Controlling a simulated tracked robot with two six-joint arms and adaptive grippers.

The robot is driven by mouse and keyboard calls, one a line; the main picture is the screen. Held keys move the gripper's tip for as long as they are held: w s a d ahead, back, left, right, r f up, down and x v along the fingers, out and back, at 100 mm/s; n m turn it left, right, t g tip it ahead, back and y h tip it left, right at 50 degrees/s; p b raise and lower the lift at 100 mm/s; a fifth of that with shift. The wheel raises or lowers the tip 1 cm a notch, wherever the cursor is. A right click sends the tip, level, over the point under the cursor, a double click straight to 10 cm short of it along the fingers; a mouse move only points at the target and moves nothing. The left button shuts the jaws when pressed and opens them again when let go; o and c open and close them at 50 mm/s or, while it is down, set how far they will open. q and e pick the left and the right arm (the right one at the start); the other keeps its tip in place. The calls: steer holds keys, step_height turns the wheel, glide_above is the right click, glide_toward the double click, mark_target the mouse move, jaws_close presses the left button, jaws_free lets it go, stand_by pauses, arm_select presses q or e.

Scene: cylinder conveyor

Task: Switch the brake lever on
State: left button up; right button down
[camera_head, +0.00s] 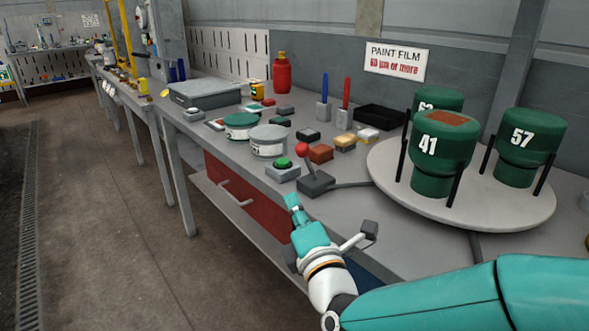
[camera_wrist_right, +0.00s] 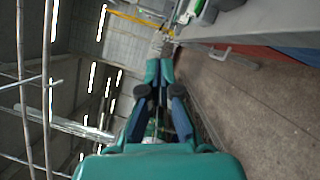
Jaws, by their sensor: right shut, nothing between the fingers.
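A lever with a red ball knob (camera_head: 302,149) stands on a dark box (camera_head: 316,184) near the front edge of the workbench. Its stick leans slightly to the left in the head view. My right gripper (camera_head: 291,201), teal, is in front of the bench edge, below and a little left of the lever box, apart from it. Its fingers are shut and empty; they also show together in the right wrist view (camera_wrist_right: 159,72). The lever does not show clearly in the wrist view. My left gripper is in neither view.
A grey box with a green button (camera_head: 283,170) sits just left of the lever. A round turntable (camera_head: 480,210) bears green cylinders, including one marked 41 (camera_head: 443,160), at right. Small blocks (camera_head: 321,153) lie behind the lever. The floor aisle (camera_head: 110,220) is clear.

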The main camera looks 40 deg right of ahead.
mark_target(308, 165)
steer(key=w+d+r+p, duration=0.2)
steer(key=w+d+p, duration=0.2)
steer(key=w, duration=0.5)
steer(key=shift+d+r+p, duration=0.3)
steer(key=shift+d+p, duration=0.05)
steer(key=shift+d, duration=1)
steer(key=shift+w+a+r, duration=0.1)
steer(key=shift+w+a, duration=0.05)
steer(key=shift+w, duration=0.05)
